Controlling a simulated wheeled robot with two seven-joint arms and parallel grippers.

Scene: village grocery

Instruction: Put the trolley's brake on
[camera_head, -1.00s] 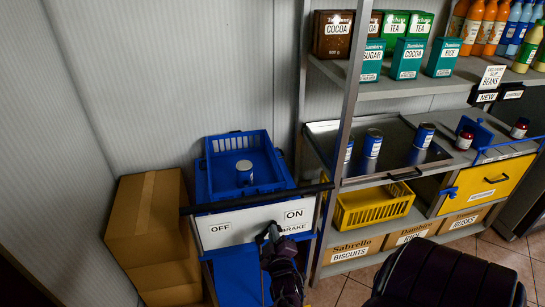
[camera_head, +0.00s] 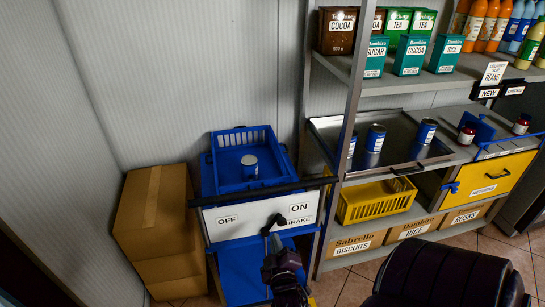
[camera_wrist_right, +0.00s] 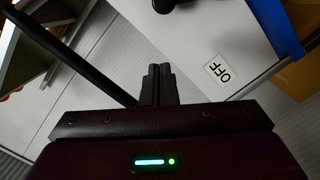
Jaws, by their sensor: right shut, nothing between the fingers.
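The blue trolley (camera_head: 253,252) stands beside the shelving. Its white panel (camera_head: 245,226) reads OFF on the left and ON, with BRAKE below, on the right. A dark brake knob (camera_head: 276,220) shows between the labels, nearer ON; its lever is hard to make out. In the right wrist view the black knob (camera_wrist_right: 163,5) is cut by the top edge. My right gripper (camera_head: 267,240) is just in front of the panel, below the knob. In the wrist view its fingertips (camera_wrist_right: 159,68) are together, empty, and apart from the knob. My left gripper is out of view.
A black push bar (camera_head: 262,192) runs along the panel's top. A blue crate (camera_head: 268,183) holding a can (camera_head: 249,167) sits on the trolley. Cardboard boxes (camera_head: 150,225) stand left; shelving with a yellow basket (camera_head: 375,204) stands close on the right.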

